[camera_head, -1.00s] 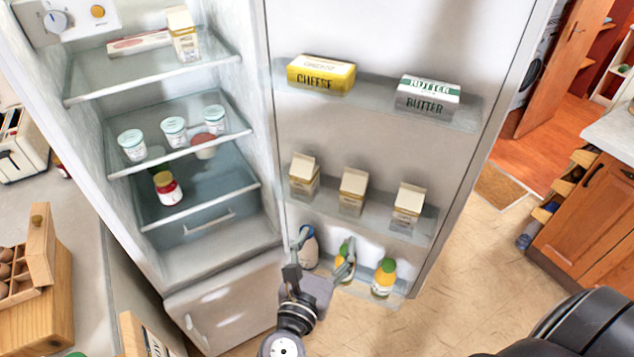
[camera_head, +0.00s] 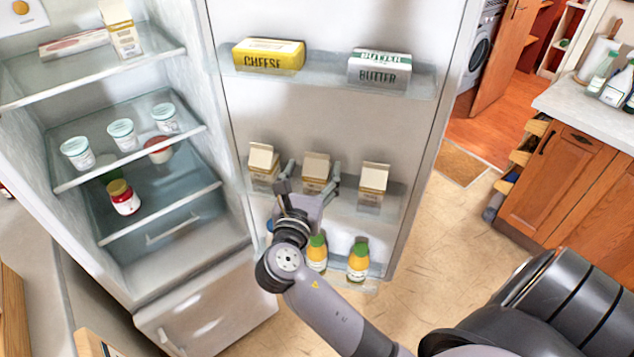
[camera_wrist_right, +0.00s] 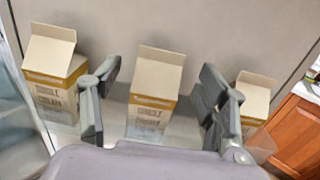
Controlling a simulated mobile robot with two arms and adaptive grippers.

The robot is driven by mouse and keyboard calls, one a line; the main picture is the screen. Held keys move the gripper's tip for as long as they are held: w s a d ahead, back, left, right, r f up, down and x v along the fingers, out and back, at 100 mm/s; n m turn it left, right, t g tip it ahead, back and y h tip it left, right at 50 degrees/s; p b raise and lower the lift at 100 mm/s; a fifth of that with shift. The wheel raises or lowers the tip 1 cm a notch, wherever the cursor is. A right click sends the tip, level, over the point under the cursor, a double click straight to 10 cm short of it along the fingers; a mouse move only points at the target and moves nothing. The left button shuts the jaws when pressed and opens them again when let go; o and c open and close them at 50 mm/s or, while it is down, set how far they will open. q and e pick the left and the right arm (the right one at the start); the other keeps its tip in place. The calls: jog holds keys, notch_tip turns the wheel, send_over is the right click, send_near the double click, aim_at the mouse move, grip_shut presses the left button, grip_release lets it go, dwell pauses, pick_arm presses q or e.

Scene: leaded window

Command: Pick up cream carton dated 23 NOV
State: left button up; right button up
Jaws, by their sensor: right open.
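Three cream cartons, white with a tan band and gable tops, stand in a row on the middle door shelf: a left one (camera_head: 263,166), a middle one (camera_head: 316,172) and a right one (camera_head: 373,186). A similar carton (camera_head: 120,30) stands on the fridge's top shelf. The dates are too small to read. My right gripper (camera_head: 309,178) is open at the middle carton. In the right wrist view the middle carton (camera_wrist_right: 154,95) shows between the open fingers (camera_wrist_right: 155,105), with no visible contact. The left carton (camera_wrist_right: 55,75) and right carton (camera_wrist_right: 252,103) lie outside the fingers. My left gripper is not visible.
Cheese (camera_head: 268,55) and butter (camera_head: 379,68) packs lie on the upper door shelf. Orange bottles (camera_head: 358,262) stand on the lower door shelf. Yogurt cups (camera_head: 121,134) and a red jar (camera_head: 123,197) are on the fridge shelves.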

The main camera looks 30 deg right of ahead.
aim_at(317, 159)
jog(key=b+x, duration=0.1)
jog(key=x, duration=0.3)
jog(key=shift+w+d, duration=0.2)
jog(key=shift+w, duration=0.05)
jog(key=shift+s, duration=0.1)
jog(key=shift+c, duration=0.3)
jog(key=shift+a+r, duration=0.1)
jog(key=shift+c, duration=0.6)
grip_shut()
